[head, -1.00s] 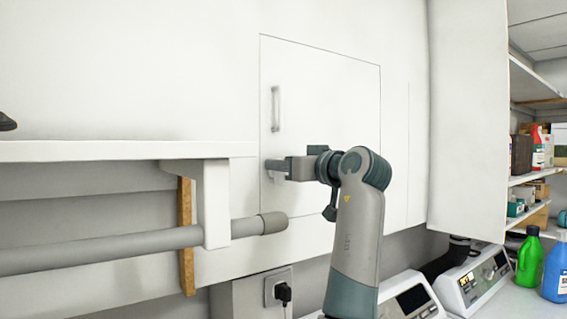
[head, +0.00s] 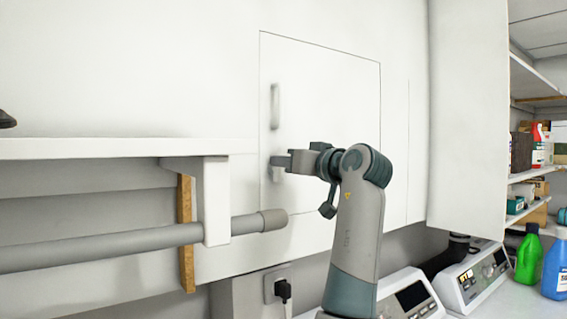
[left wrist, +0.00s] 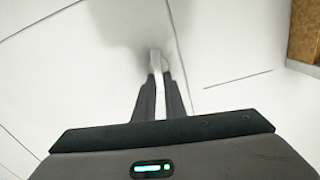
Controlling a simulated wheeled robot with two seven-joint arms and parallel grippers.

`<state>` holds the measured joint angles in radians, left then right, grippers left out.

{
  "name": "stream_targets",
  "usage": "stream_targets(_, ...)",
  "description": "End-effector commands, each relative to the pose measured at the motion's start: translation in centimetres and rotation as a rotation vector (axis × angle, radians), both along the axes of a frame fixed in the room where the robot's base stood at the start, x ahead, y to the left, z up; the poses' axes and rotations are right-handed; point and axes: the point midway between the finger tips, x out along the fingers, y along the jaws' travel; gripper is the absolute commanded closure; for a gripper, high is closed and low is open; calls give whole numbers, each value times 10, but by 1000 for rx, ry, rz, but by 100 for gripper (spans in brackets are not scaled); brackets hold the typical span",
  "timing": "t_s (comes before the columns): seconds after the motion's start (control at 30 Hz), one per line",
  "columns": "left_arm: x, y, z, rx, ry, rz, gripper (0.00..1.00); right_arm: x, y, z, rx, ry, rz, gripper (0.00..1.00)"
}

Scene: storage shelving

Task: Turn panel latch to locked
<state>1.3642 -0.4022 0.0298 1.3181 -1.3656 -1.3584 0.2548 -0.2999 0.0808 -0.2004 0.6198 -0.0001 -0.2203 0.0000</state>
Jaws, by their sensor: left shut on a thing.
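The white wall panel (head: 325,100) is closed flush, with a thin outline around it. A grey vertical handle (head: 275,107) is on its left part. Below the handle, near the panel's left edge, is the small grey latch (head: 277,174), partly hidden by my left gripper (head: 282,161). That gripper reaches in at the panel and is shut on the latch. In the left wrist view the two dark fingers (left wrist: 160,98) close around the pale latch bar (left wrist: 156,62), which runs lengthwise between them. My right gripper is not in view.
A white shelf (head: 120,149) with a bracket and a grey rail (head: 120,246) end just left of and below the latch. A wall socket with a plug (head: 282,290) is lower down. A tall white cabinet side (head: 467,120) and bottles stand to the right.

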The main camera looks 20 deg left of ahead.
Motion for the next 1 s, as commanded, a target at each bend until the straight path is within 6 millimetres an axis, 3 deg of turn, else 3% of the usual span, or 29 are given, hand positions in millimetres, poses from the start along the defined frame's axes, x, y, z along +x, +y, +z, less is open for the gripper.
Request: stream_targets(1.0,11,-9,-9,571,729,0,100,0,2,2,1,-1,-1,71)
